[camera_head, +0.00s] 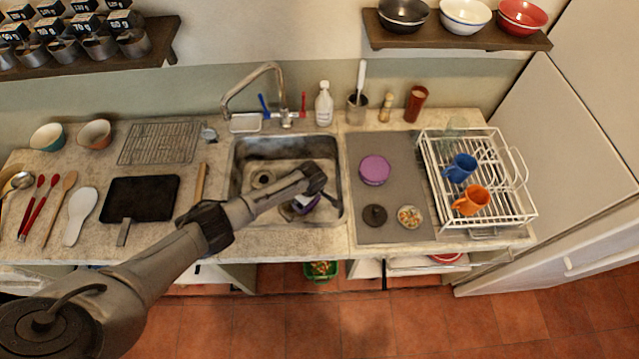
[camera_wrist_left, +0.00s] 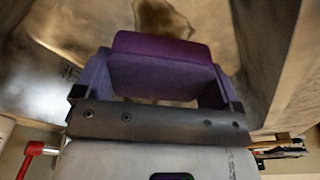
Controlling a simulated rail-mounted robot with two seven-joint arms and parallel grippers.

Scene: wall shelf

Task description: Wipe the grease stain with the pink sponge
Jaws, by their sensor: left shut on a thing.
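My left gripper (camera_head: 306,203) reaches down into the metal sink (camera_head: 236,160), near its right side. In the left wrist view my left gripper (camera_wrist_left: 158,82) is shut on the pink sponge (camera_wrist_left: 160,46), which looks purple-pink and sits between the lavender fingers. A brown patch (camera_wrist_left: 162,17), which looks like the grease stain, shows on the sink surface just beyond the sponge. I cannot tell whether the sponge touches the sink surface. In the head view the forearm and wrist hide most of the sponge and part of the sink. My right gripper is not in view.
A faucet (camera_head: 250,87) arches over the sink's back. A grey mat with a purple round item (camera_head: 375,169) lies to the right, then a white dish rack (camera_head: 520,208) with mugs. A black tray (camera_head: 140,198) and utensils lie to the left. Shelves hang above.

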